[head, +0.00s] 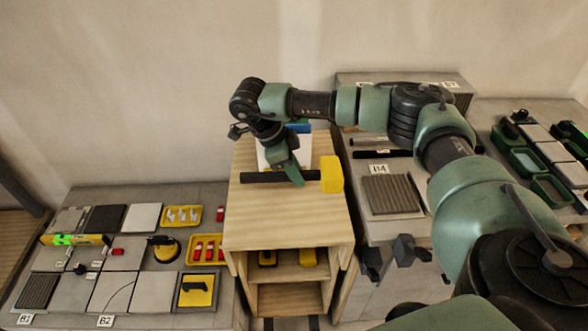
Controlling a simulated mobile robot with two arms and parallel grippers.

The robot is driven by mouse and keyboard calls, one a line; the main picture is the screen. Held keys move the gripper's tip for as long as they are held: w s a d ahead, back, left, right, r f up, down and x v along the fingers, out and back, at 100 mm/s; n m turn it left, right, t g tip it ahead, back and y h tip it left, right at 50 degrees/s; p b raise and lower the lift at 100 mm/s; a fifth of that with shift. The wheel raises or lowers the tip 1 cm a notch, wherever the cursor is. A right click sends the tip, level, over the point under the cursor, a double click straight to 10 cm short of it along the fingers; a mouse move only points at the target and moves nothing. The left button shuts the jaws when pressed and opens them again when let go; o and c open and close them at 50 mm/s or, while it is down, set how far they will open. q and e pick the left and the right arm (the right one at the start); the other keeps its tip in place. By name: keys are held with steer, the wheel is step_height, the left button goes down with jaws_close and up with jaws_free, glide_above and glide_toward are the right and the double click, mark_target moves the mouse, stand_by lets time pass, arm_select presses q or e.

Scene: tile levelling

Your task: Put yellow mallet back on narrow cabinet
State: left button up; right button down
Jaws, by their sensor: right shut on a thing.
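The yellow mallet has a yellow head (331,174) and a dark handle (262,177). It lies level over the top of the narrow wooden cabinet (282,224), its head to the right. I cannot tell whether it touches the top. My right gripper (294,178) reaches down from above and is shut on the mallet's handle, near the head. The fingertips are partly hidden by the gripper's own body. My left gripper is not in view.
A white and blue object (300,146) stands on the cabinet behind the mallet. The cabinet's front top is clear. A low table (200,316) with tiles and yellow trays (182,216) is at left. A bench with a ribbed tile (390,194) and green trays (525,161) is at right.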

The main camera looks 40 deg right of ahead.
steer(key=shift+w+f+b, duration=0.2)
steer(key=shift+f+b, duration=0.35)
steer(key=shift+f, duration=0.55)
step_height(320, 180, down, 3)
steer(key=shift+f+b, duration=0.15)
steer(key=shift+b, duration=0.95)
steer(key=shift+f+b, duration=0.45)
steer(key=shift+f, duration=0.5)
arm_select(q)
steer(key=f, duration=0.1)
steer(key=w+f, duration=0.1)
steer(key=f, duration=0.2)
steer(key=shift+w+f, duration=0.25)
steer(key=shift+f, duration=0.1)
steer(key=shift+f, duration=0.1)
arm_select(e)
steer(key=shift+f, duration=0.15)
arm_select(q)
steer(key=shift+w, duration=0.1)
arm_select(e)
steer(key=c, duration=1.2)
jaws_free()
